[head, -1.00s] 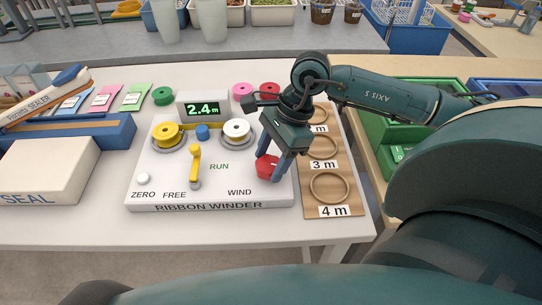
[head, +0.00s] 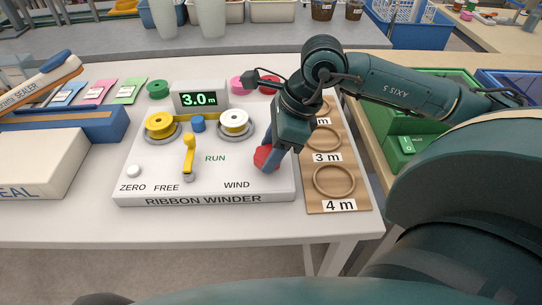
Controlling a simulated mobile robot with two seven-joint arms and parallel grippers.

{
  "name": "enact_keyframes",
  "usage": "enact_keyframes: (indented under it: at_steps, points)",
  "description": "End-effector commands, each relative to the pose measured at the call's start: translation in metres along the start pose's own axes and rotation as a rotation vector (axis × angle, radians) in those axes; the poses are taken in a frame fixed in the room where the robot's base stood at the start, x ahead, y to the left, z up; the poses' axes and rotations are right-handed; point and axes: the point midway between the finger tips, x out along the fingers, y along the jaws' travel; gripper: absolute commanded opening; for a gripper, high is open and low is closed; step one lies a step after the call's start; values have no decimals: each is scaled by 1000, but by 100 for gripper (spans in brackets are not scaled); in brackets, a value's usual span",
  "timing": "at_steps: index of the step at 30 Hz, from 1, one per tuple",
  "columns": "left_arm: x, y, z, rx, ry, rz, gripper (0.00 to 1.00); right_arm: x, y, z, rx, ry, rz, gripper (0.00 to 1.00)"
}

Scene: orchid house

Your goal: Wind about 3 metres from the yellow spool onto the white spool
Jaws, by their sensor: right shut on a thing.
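The ribbon winder (head: 207,200) stands on the white table. Its display (head: 201,101) reads 3.0 m. The yellow spool (head: 160,123) sits on the left holder, and the white spool (head: 234,121) on the right one, with a yellow band now showing on it. A blue part (head: 198,123) is between them. The yellow lever (head: 189,153) stands up near the RUN label. My right gripper (head: 267,151) is shut on the red knob (head: 263,158) above WIND, partly hiding it. My left gripper is not in view.
A wooden board (head: 330,205) with rings marked 3 m and 4 m lies right of the winder. A white ZERO button (head: 134,171) is at the winder's left. A sealer (head: 45,150) stands further left. Green and pink spools lie behind the winder.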

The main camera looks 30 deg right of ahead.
Motion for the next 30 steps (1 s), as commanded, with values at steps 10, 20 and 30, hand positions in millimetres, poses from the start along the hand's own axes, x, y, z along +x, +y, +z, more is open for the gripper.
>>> enact_keyframes:
  at_steps: [10,20,30]
  points:
    - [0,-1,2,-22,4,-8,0,-1,0,0,35,0,-13,25]
    - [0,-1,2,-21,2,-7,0,0,0,0,34,0,-13,70]
    - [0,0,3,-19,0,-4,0,-7,0,0,34,0,-16,70]
